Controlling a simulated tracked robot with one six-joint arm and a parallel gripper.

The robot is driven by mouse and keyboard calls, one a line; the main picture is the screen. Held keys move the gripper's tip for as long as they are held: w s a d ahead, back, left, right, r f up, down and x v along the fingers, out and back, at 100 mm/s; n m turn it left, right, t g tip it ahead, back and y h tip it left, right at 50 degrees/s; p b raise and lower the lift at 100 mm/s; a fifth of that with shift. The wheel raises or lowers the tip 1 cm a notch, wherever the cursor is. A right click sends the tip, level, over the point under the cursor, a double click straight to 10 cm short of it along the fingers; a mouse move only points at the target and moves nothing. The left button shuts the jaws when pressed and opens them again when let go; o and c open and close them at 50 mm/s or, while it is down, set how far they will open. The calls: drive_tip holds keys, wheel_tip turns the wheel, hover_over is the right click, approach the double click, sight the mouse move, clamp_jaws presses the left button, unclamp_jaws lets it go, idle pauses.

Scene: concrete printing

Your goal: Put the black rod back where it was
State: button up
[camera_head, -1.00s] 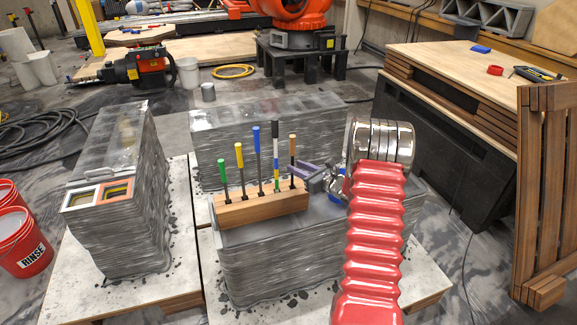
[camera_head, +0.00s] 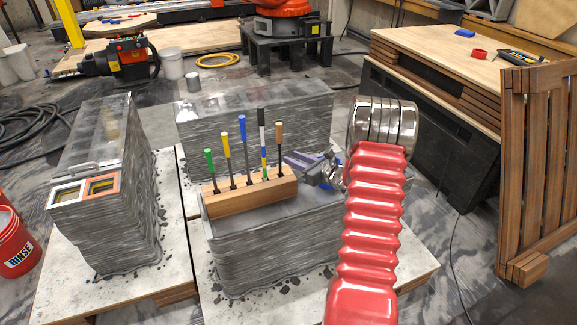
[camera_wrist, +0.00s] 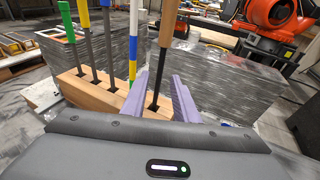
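A wooden block (camera_head: 250,193) holds several upright rods in a row: green-topped (camera_head: 209,160), yellow-topped (camera_head: 226,146), blue-topped (camera_head: 243,130), a striped one with a black top (camera_head: 262,125), and a black rod with an orange-tan handle (camera_head: 280,135) at the right end. In the wrist view this black rod (camera_wrist: 160,70) stands in the block (camera_wrist: 105,92), its foot at a dark hole. My gripper (camera_head: 286,159) is right of it; its purple fingers (camera_wrist: 164,85) are apart, one each side of the rod, with gaps visible. Whether the tips reach past the rod is unclear.
The block stands on a grey layered printed wall (camera_head: 270,240). Another printed block (camera_head: 255,120) is behind, and a third (camera_head: 108,190) at the left carries small coloured frames. A wooden slatted panel (camera_head: 535,170) stands at the right. The air above the rods is clear.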

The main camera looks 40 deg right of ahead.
drive_tip(key=s+a+r+n+g+y, duration=0.1)
drive_tip(key=a+r+n+g+y, duration=0.35)
drive_tip(key=a, duration=0.75)
drive_tip(key=s+a+r+n+g+y, duration=0.1)
drive_tip(key=s+a+r+n+y, duration=0.1)
drive_tip(key=a+r+n, duration=0.8)
drive_tip(key=s+a+r+n+g+h, duration=0.1)
drive_tip(key=s+a+n+g, duration=0.15)
drive_tip(key=s+a, duration=0.35)
drive_tip(key=s+a+r+n+g, duration=0.2)
drive_tip(key=s+a+n, duration=0.25)
drive_tip(key=a, duration=0.35)
drive_tip(key=s+a+r+n+h, duration=0.1)
drive_tip(key=s+r+n+h, duration=0.2)
drive_tip(key=s+n+h, duration=0.4)
drive_tip(key=shift+s+a+r+n+h, duration=0.15)
drive_tip(key=shift+s+n+h, duration=0.2)
drive_tip(key=shift+s+n, duration=4.2)
drive_tip(key=s+m, duration=0.3)
drive_tip(key=shift+s, duration=0.1)
drive_tip(key=shift+c, duration=0.2)
